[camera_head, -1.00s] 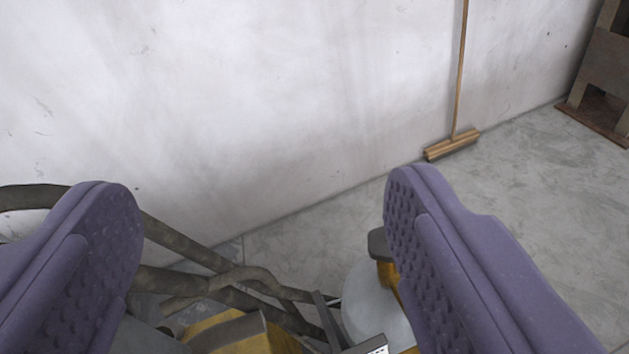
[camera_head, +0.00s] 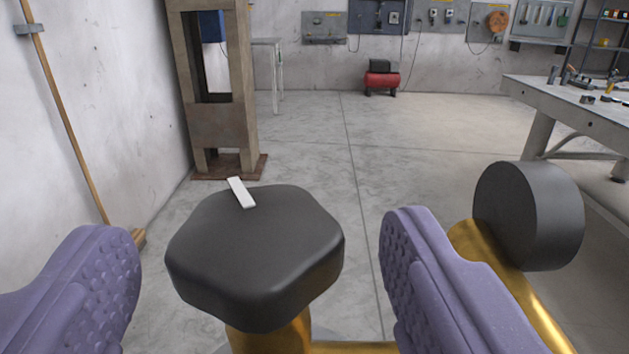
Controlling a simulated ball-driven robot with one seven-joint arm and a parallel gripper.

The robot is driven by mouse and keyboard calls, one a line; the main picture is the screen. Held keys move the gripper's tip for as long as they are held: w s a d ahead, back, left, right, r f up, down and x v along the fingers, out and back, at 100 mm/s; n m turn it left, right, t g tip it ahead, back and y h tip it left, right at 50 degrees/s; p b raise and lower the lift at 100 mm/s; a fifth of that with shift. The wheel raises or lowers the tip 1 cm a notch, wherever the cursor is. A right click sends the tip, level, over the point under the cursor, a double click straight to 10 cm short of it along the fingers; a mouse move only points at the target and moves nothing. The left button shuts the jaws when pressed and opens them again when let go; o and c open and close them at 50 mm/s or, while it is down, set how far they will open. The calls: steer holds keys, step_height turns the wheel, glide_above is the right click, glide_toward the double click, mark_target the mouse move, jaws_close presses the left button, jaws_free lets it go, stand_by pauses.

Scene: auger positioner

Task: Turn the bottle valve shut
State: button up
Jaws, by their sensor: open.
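A dark grey rounded valve knob (camera_head: 255,250) with a white mark near its far edge sits on a brass valve body (camera_head: 270,338) in the lower middle of the view. A dark round cap (camera_head: 535,215) sits on a brass arm of the valve at the right. My gripper (camera_head: 262,265) shows as two purple padded fingers, open, one on the left and one on the right of the knob. The left finger is apart from the knob in the picture, and the right finger also shows a gap. The bottle below is mostly hidden.
A wall with a leaning broom (camera_head: 60,110) is at the left. A brown metal press frame (camera_head: 222,125) stands behind the knob. A workbench (camera_head: 575,110) with tools is at the right. A red compressor (camera_head: 381,83) stands far back. The floor between is clear.

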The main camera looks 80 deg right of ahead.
mark_target(261, 189)
steer(key=x, duration=0.5)
steer(key=shift+w+d+b, duration=0.1)
steer(key=shift+b, duration=0.2)
steer(key=c, duration=0.9)
steer(key=shift+c, duration=0.2)
